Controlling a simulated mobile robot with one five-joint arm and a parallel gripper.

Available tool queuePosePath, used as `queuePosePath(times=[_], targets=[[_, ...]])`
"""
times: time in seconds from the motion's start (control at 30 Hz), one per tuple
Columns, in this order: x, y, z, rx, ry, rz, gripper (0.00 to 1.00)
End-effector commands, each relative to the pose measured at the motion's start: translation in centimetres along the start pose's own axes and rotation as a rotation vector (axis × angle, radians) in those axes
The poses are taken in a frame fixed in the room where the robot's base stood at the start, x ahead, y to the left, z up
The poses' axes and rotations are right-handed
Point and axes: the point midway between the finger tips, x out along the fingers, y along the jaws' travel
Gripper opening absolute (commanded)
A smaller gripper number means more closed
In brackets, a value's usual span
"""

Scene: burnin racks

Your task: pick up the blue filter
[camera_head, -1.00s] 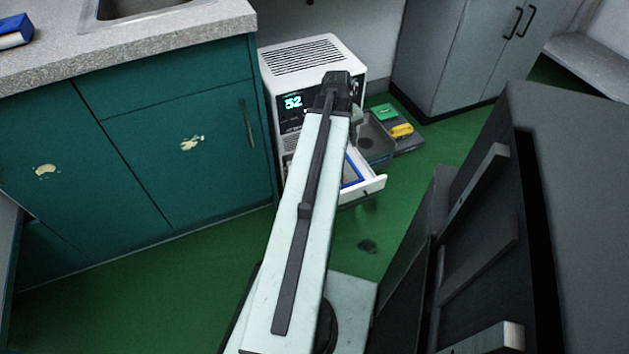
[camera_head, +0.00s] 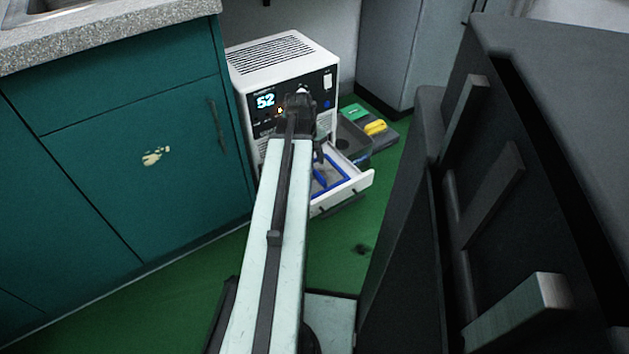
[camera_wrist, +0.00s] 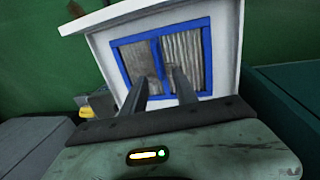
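The blue filter (camera_wrist: 160,50) is a blue frame with a middle bar and grey ribbed panels. It lies in the open white drawer (camera_head: 357,182) of the white machine (camera_head: 285,55). In the head view the filter (camera_head: 343,187) is partly hidden by my arm. My gripper (camera_wrist: 161,88) shows two dark fingers spread apart in the wrist view, with their tips over the filter, either side of its middle bar. Nothing is held between them. In the head view my gripper (camera_head: 318,152) hangs over the drawer. I cannot tell whether the tips touch the filter.
A grey bin (camera_head: 352,140) and a tray with a yellow item (camera_head: 375,127) and a green item (camera_head: 354,112) stand behind the drawer. Teal cabinets (camera_head: 150,190) are at left. A dark rack (camera_head: 560,150) stands close at right. Green floor is clear before the drawer.

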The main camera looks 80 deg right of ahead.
Motion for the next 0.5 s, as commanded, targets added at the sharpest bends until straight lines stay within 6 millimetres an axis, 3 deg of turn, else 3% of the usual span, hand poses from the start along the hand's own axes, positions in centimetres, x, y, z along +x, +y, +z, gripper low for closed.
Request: queuePosePath(times=[0.27, 0.5], targets=[[4.9, -0.1, -0.3, -0.003, 0.001, 0.000, 0.35], [4.8, 0.0, -0.3, -0.004, 0.001, 0.000, 0.35]])
